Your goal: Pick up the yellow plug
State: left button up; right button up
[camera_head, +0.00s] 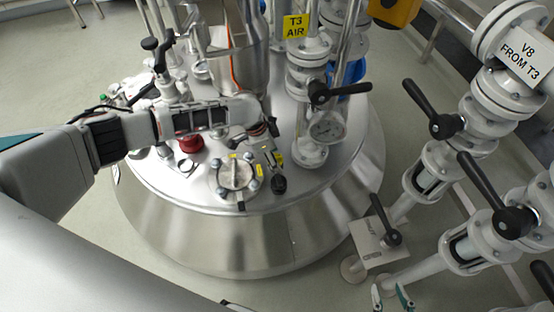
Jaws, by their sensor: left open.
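I cannot make out the yellow plug with certainty. Small yellow patches show on the steel vessel lid (320,180), close to my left gripper, and they look like tags. My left gripper (266,140) reaches in from the left over the lid. It is open, above a round clamped port (235,175) and a small black-knobbed fitting (279,184). Its fingertips are small and partly merge with the fittings, so contact is unclear. My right gripper (391,296) shows only its two teal-edged fingertips at the bottom edge, apart and with nothing between them.
White pipes with black valve handles (432,110) stand at the right, one labelled V8 FROM T3. A red cap (190,143) lies beneath my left arm. The floor at left is clear.

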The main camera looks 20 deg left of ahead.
pick_arm(q)
jog(key=shift+d+f, duration=0.1)
jog(key=shift+f, duration=0.25)
jog(key=shift+w+r, duration=0.1)
jog(key=shift+r, duration=0.15)
jog(key=c, duration=1.2)
